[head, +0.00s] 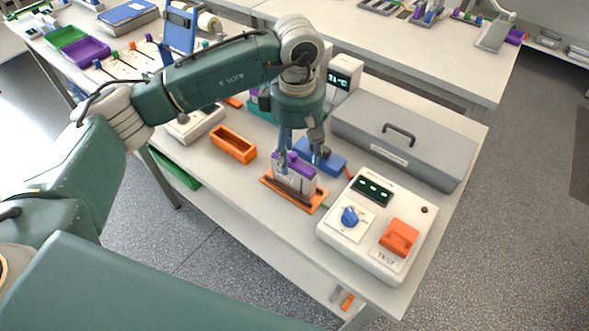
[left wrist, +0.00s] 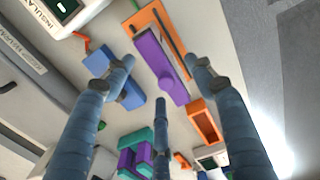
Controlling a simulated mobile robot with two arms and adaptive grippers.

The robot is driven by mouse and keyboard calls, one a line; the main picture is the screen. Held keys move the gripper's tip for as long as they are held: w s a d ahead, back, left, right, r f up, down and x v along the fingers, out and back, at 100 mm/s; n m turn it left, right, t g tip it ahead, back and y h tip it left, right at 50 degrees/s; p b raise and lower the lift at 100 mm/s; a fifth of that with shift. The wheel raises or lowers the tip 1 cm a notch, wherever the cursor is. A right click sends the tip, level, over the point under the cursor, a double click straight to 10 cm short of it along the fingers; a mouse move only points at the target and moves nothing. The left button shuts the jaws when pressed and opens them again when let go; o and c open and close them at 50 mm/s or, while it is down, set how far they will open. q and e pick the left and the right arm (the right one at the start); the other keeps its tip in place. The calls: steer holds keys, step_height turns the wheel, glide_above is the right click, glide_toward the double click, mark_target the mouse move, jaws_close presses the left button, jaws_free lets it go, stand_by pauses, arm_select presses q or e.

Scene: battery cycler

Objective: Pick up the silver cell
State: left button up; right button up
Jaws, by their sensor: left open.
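The silver cell (head: 292,183) has a grey body and a purple top. It stands upright in an orange holder (head: 313,207) near the table's front edge. Its purple top (left wrist: 157,58) with a round knob fills the middle of the left wrist view, over the orange holder (left wrist: 139,22). My left gripper (head: 300,160) points down at the cell from above. Its three fingers are open and spread around the purple top, with gaps on both sides in the left wrist view (left wrist: 160,70). Contact is not visible. My right gripper is not in view.
A blue block (head: 327,158) sits close behind the cell. A tester box (head: 340,238) with a blue knob stands to the right, an empty orange bin (head: 233,145) to the left. A grey lidded case (head: 440,160) lies behind.

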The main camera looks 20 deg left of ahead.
mark_target(295, 171)
arm_select(q)
steer(key=shift+f, duration=0.75)
steer(key=shift+f+p, duration=0.35)
steer(key=shift+p, duration=0.1)
step_height(295, 171, down, 4)
steer(key=shift+w+a+r+p, duration=0.1)
steer(key=shift+r+p, duration=0.1)
steer(key=shift+p, duration=0.9)
steer(key=shift+f, duration=0.55)
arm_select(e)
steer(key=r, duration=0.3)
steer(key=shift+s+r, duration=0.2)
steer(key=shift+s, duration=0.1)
arm_select(q)
jaws_close()
steer(key=shift+w, duration=0.1)
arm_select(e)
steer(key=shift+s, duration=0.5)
